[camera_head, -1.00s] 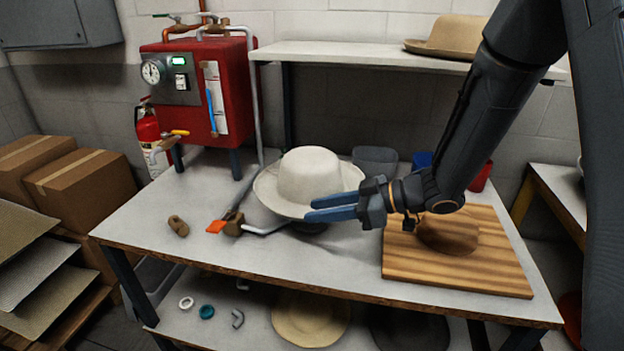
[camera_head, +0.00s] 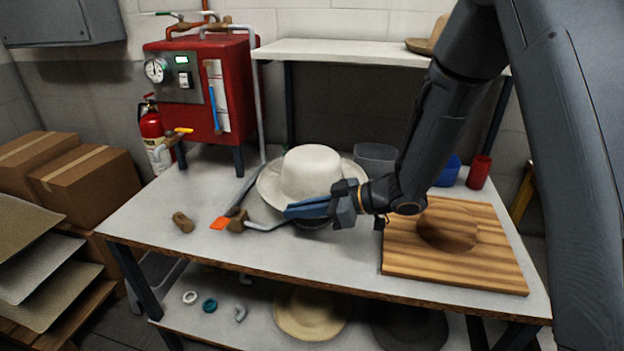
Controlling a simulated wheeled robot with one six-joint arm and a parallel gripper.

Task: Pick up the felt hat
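The cream felt hat (camera_head: 312,168) sits crown up near the middle of the white table, on a small dark support that shows beneath its brim. My gripper (camera_head: 290,211) reaches in from the right with its blue fingers at the hat's front brim. The fingers overlap the front brim in the picture. I cannot tell whether the brim lies between them or behind them, or whether they are open or shut. Part of the front brim is hidden by the fingers.
A wooden board with a round block (camera_head: 447,230) lies to the right. A tool with an orange tip (camera_head: 221,223) and a brown piece (camera_head: 183,222) lie left of the hat. A grey bin (camera_head: 376,158), a blue cup (camera_head: 448,171) and a red cup (camera_head: 479,172) stand behind. A red boiler (camera_head: 205,88) stands back left.

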